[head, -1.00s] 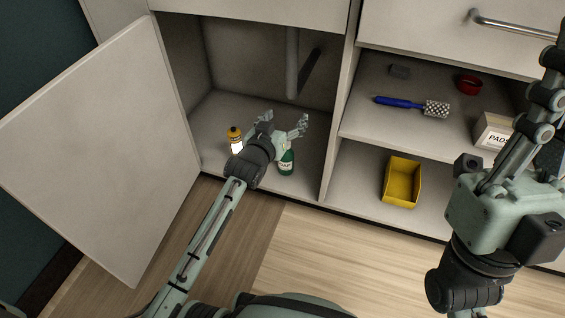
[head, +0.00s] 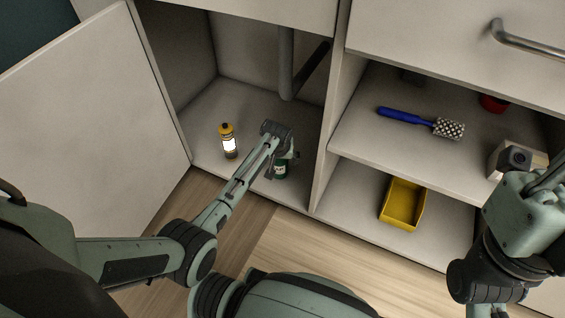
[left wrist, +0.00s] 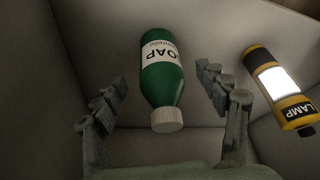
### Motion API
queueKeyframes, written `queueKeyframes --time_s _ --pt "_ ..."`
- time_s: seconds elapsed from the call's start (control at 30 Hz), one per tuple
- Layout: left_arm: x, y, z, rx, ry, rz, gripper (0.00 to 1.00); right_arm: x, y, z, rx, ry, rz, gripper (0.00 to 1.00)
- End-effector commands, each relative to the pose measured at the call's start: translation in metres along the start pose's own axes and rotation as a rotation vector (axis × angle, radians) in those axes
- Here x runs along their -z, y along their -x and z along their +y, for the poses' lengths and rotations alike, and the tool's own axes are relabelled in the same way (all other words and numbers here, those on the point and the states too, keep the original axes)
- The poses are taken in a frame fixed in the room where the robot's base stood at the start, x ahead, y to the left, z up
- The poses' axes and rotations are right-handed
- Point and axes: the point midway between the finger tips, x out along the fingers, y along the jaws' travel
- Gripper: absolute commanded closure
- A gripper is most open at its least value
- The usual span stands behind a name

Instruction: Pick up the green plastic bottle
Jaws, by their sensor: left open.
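The green plastic bottle (head: 281,171) stands on the floor of the open cupboard, partly hidden behind my left gripper in the head view. In the left wrist view the bottle (left wrist: 161,78) shows a white cap and a white label reading SOAP. My left gripper (left wrist: 167,90) is open, with one finger on each side of the bottle and visible gaps to both.
A yellow and black lamp (head: 228,142) stands left of the bottle; it also shows in the left wrist view (left wrist: 278,90). The open door (head: 85,115) is at left, a divider (head: 333,145) at right. The right shelves hold a blue-handled brush (head: 420,121) and yellow bin (head: 403,204).

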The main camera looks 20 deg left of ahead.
Motion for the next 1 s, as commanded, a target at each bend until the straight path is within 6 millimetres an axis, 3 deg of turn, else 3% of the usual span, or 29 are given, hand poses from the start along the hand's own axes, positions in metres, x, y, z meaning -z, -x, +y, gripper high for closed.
queueKeyframes --time_s 0.33,0.67,1.0 --pt "0.003 -0.048 0.0 -0.001 0.0 0.002 0.27 -0.004 0.0 -0.003 0.073 0.012 0.07 1.0" --pt "0.004 -0.053 0.0 -0.001 0.0 0.003 0.27 -0.005 -0.005 -0.004 0.087 0.015 0.077 1.0" --pt "0.004 -0.053 0.0 -0.001 0.0 0.003 0.68 -0.005 -0.005 -0.004 0.087 0.015 0.077 1.0"
